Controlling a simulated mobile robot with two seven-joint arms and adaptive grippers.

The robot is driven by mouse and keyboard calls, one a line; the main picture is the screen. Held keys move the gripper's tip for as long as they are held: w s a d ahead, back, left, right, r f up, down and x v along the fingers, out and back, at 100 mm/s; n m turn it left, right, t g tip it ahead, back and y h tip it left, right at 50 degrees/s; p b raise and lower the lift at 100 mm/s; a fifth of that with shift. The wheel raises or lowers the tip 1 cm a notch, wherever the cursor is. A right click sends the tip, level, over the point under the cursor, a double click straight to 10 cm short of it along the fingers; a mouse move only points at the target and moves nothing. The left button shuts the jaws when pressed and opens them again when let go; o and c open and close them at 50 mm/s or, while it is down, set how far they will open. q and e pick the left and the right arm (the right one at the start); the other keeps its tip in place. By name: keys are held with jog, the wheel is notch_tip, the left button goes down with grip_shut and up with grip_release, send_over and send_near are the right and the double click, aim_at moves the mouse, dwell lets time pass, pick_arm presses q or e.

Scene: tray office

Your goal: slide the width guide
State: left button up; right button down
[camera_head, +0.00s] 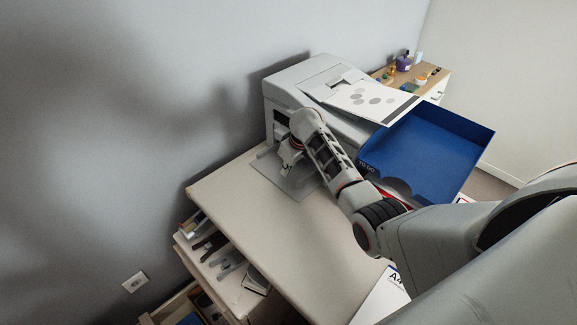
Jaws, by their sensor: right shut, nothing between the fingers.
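A light grey printer (290,82) stands at the back of the desk. A flat grey tray (297,189) sticks out low at its front, over the desk top. My right arm reaches in from the lower right, and my right gripper (288,162) is at the tray, close to the printer's front. The gripper is shut and empty; its fingertips are small and partly hidden by my wrist. I cannot make out the width guide, and my gripper and forearm cover part of the tray. My left gripper is not in view.
A blue tray (474,131) marked "TO DO" stands right of the printer, behind my forearm. A printed sheet (372,101) lies on the printer. The desk (257,217) is clear at front left; open shelves with stationery are below. An A4 pack (385,299) lies at the front edge.

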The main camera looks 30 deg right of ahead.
jog(key=shift+s+d+r+p, duration=0.1)
jog(key=shift+s+d+p, duration=0.1)
jog(key=shift+s, duration=0.25)
jog(key=shift+s+d+r+p, duration=0.1)
jog(key=shift+s+d, duration=0.05)
jog(key=shift+s, duration=0.25)
jog(key=shift+s+d, duration=0.3)
jog(key=shift+s, duration=0.65)
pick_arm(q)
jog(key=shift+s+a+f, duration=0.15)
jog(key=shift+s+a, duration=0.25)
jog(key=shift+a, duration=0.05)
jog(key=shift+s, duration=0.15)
pick_arm(e)
jog(key=shift+s, duration=0.15)
